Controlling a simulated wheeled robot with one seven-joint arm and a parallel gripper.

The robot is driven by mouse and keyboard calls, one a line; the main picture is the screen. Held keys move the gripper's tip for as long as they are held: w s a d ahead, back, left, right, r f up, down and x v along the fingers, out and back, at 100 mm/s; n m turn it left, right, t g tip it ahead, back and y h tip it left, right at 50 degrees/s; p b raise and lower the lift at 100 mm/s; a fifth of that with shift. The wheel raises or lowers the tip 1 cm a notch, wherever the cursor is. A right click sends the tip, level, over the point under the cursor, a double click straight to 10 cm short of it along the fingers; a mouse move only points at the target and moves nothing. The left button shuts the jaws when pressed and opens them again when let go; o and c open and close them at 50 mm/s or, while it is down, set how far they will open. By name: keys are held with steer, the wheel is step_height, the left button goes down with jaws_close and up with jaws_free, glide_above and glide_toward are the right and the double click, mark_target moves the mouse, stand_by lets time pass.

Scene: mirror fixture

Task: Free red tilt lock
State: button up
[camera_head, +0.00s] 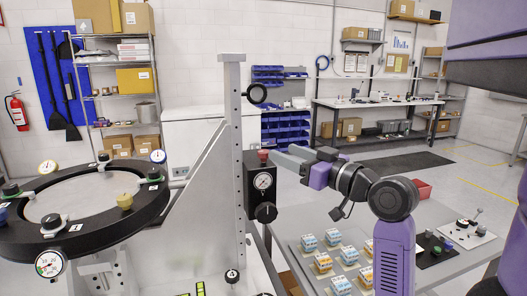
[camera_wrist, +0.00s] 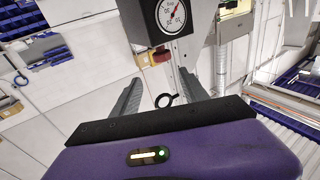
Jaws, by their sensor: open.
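The red tilt lock (camera_head: 262,154) is a small red knob on top of a black box (camera_head: 257,185) with a round gauge, fixed to the upright metal post. In the wrist view the red knob (camera_wrist: 159,57) is near the top centre, just beyond and between the fingertips. My gripper (camera_head: 281,157) comes from the right at about the knob's height, with its grey fingers close to it. The two fingers (camera_wrist: 159,78) are apart, with nothing held between them. I cannot tell whether a finger touches the knob.
A black ring fixture (camera_head: 35,235) with several clamps and knobs stands at the left. A black knob (camera_head: 266,212) sits below the gauge. A small black ring (camera_head: 257,94) sticks out from the post above. A grey table (camera_head: 440,208) with several small blocks is at the lower right.

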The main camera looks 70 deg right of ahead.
mark_target(263, 151)
steer(key=shift+g, duration=0.3)
steer(key=x, duration=0.2)
steer(key=f+p+x, duration=0.1)
steer(key=x, duration=0.2)
steer(key=p+x, duration=0.1)
steer(key=x, duration=0.2)
steer(key=shift+w+a+f, duration=0.15)
steer(key=shift+a+f, duration=0.1)
steer(key=shift+a, duration=0.2)
steer(key=shift+c, duration=0.2)
jaws_close()
